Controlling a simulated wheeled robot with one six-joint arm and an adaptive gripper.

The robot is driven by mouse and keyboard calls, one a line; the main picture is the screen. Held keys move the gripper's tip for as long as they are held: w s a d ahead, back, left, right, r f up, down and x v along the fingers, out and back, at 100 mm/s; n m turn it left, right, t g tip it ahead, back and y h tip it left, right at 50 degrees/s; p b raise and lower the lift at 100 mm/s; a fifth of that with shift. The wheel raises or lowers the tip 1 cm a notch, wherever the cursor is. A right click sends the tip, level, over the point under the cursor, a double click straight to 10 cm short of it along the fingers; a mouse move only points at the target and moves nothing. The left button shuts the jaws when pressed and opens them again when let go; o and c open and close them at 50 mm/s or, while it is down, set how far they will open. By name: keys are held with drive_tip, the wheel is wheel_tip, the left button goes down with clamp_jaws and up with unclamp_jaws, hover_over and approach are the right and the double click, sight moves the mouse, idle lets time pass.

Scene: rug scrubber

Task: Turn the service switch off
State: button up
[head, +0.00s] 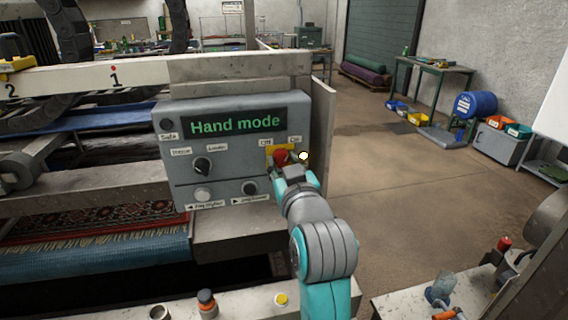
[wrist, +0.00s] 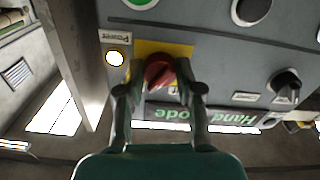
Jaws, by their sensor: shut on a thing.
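The service switch is a red knob (head: 281,157) on a yellow plate, at the right side of the grey control panel (head: 232,183). Small labels stand above it; they seem to read Off and On. My gripper (wrist: 160,80) has one finger on each side of the red knob (wrist: 160,71) in the wrist view and is shut on it. In the head view my gripper reaches the panel from the lower right and hides part of the plate. I cannot tell for sure which label the knob points to.
The panel's green display (head: 234,122) reads "Hand mode". A lit white lamp (head: 303,156) sits right beside the switch. A black selector (head: 202,166) and push buttons are to the left. A patterned rug (head: 95,233) lies in the machine. Floor at right is open.

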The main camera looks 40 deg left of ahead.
drive_tip(key=n, duration=1.3)
drive_tip(key=shift+n, duration=0.7)
drive_tip(key=o, duration=1.2)
drive_tip(key=shift+c, duration=0.2)
drive_tip(key=v, duration=1.2)
drive_tip(key=shift+w, duration=0.1)
